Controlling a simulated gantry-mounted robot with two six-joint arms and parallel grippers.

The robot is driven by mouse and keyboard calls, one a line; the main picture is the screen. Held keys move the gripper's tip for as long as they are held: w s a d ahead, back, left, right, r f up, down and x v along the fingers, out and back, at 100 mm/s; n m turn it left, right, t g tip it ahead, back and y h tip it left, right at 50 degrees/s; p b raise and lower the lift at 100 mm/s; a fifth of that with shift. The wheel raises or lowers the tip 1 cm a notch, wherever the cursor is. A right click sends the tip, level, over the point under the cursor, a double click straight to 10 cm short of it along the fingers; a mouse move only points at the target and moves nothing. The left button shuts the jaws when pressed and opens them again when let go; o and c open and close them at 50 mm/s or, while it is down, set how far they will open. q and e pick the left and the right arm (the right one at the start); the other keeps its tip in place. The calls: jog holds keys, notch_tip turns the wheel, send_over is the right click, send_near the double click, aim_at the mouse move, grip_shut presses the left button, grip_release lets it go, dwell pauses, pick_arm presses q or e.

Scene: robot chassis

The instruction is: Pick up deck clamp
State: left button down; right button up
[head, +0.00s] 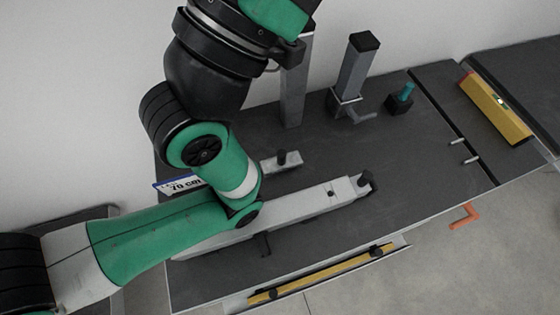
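I cannot tell for certain which part is the deck clamp. A grey upright post with a black cap (354,66) stands on the dark deck (410,160), with a metal bracket and short arm (352,108) near its foot. A small black block with a teal top (400,101) sits to its right. A long light-grey bar with black knobs (325,199) lies across the deck. My green and black arm covers the deck's left part and part of this bar. No fingertips of either gripper show.
A second grey post (293,95) stands beside my arm. A yellow bar (498,108) lies at the right, another (325,272) along the front edge. An orange hook (465,216) sticks out at the front right. The deck's right middle is bare.

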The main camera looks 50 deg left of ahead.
pick_arm(q)
jog(key=c, duration=0.5)
grip_release()
